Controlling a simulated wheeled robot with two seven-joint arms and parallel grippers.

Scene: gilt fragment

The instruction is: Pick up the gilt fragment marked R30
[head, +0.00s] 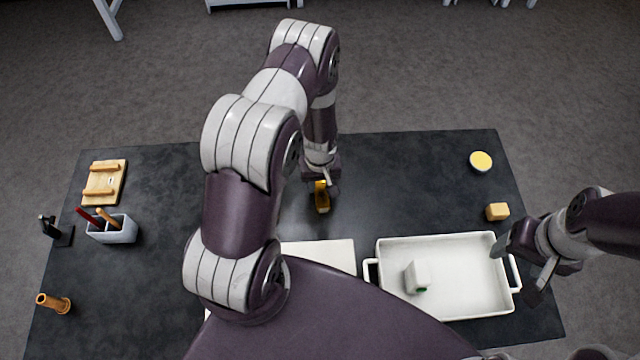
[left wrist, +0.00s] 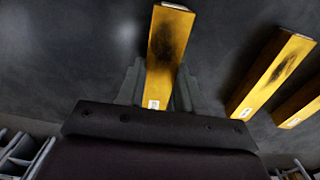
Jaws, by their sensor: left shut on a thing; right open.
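A long golden gilt fragment (left wrist: 168,45) with a dark smudge and a small white label lies between the fingers of my left gripper (left wrist: 157,88) in the left wrist view. The gripper is shut on it; the label is too small to read. Two similar gilt fragments (left wrist: 272,74) and (left wrist: 300,103) lie to the right, apart from the gripper. In the head view, a gilt piece (head: 322,200) shows just below my left gripper (head: 321,182), over the middle of the table; my arm hides part of that area. My right gripper (head: 521,264) is open and empty at the white tray's right end.
The white tray (head: 455,243) holds a white block (head: 417,277) with a green mark. A yellow block (head: 497,211) and a round yellow-topped thing (head: 481,162) stand at right. A pen holder (head: 112,232), wooden rack (head: 105,182) and brass tube (head: 53,302) stand at left. A white sheet (head: 335,255) lies beside the tray.

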